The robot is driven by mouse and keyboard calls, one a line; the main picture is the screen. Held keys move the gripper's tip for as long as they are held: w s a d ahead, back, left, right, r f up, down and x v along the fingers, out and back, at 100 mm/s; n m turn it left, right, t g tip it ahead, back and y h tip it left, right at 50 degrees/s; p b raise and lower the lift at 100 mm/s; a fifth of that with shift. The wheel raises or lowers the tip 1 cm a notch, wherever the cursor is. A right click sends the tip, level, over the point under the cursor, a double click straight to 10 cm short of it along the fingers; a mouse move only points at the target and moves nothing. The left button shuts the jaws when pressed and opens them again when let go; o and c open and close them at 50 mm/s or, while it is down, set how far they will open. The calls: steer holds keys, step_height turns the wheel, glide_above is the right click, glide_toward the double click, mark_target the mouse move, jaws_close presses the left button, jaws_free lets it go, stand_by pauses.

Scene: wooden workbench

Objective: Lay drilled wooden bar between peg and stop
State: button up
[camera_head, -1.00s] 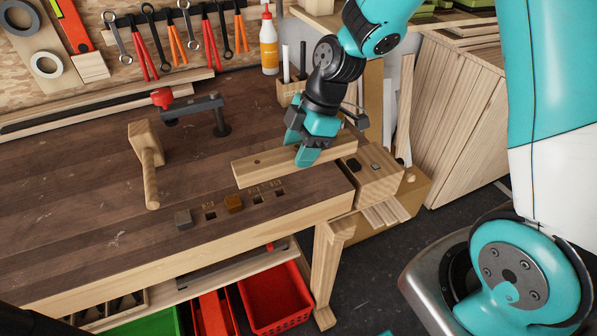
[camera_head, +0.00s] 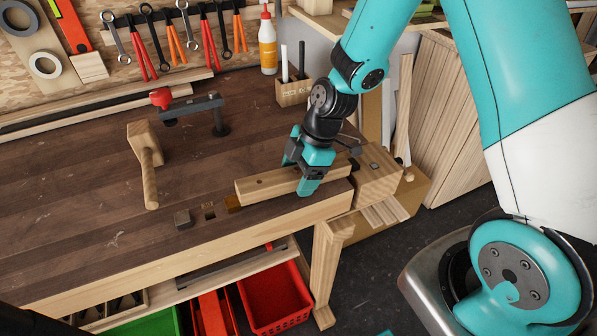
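The drilled wooden bar (camera_head: 266,185) is pale, with a small hole near its left end. It lies lengthwise along the bench's front edge, at or just above the surface; I cannot tell whether it touches. Its left end is close beside a brown square peg (camera_head: 232,202). Its right end reaches towards the wooden vise block (camera_head: 379,178), where a dark stop (camera_head: 355,165) shows partly, at the block's left edge. My gripper (camera_head: 304,176) is shut across the bar right of its middle, one teal finger in front; the other is partly hidden.
A grey square block (camera_head: 183,218) and an open square hole (camera_head: 209,211) lie left of the brown peg. The workbench (camera_head: 80,215) is clear at the left.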

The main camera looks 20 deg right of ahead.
steer(key=shift+r, duration=0.1)
steer(key=v, duration=1.1)
steer(key=s+a+r+m, duration=0.4)
steer(key=s+r+m, duration=0.1)
steer(key=s, duration=0.4)
steer(key=s+a+r+m, duration=0.4)
steer(key=s+r+m, duration=0.1)
steer(key=s, duration=0.4)
steer(key=shift+s+a+m+b, duration=0.25)
steer(key=shift+a+m+b, duration=0.05)
steer(key=shift+m, duration=0.2)
